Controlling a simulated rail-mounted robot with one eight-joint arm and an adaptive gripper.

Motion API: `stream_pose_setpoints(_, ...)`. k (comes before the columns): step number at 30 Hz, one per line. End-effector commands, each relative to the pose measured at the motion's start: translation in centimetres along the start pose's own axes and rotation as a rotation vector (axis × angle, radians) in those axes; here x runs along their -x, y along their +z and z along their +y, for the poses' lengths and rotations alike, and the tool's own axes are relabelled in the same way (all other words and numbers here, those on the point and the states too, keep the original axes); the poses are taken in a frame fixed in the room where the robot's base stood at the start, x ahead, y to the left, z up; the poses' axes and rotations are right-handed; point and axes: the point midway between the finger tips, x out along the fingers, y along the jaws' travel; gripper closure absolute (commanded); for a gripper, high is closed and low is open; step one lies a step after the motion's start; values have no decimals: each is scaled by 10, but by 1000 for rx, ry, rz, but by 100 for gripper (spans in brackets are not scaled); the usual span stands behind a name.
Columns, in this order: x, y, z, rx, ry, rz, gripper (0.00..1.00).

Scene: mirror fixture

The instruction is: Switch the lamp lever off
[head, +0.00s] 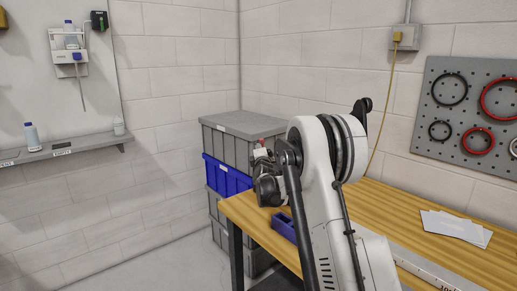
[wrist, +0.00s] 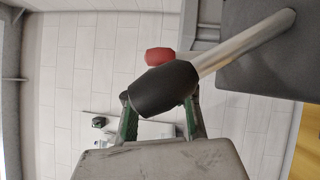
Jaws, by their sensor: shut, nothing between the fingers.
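In the wrist view a silver rod with a thick black grip (wrist: 165,90) slants in from the upper right, across the front of my gripper (wrist: 160,108). A red knob (wrist: 159,57) shows just beyond the grip. I cannot tell which of these belongs to the lamp lever. My gripper's green-lined fingers lie behind the grip, their tips partly hidden by it; the gripper is shut and holds nothing. In the head view my gripper is mostly hidden by my arm; a small red part (head: 258,143) shows beside it. No lamp can be made out.
Stacked crates (head: 216,158) with a blue one (head: 226,177) stand behind my arm. The wooden workbench (head: 400,215) carries papers (head: 455,228) and a blue tray (head: 284,226). A pegboard (head: 470,110) hangs right; a shelf (head: 85,146) with bottles is left. The floor at left is clear.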

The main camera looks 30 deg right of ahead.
Motion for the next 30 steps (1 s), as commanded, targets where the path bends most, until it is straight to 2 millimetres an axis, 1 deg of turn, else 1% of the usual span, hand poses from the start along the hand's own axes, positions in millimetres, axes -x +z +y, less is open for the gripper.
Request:
stream_pose_setpoints(8, 23, -13, -1, 0, -2, -13, 100)
stream_pose_setpoints(15, 73, -13, 3, 1, -3, -13, 100)
stream_pose_setpoints(21, 105, -14, 5, 1, -3, -13, 100)
stream_pose_setpoints(25, 117, -14, 6, 2, -3, -14, 100)
stream_pose_setpoints(30, 122, -14, 6, 2, -3, -14, 100)
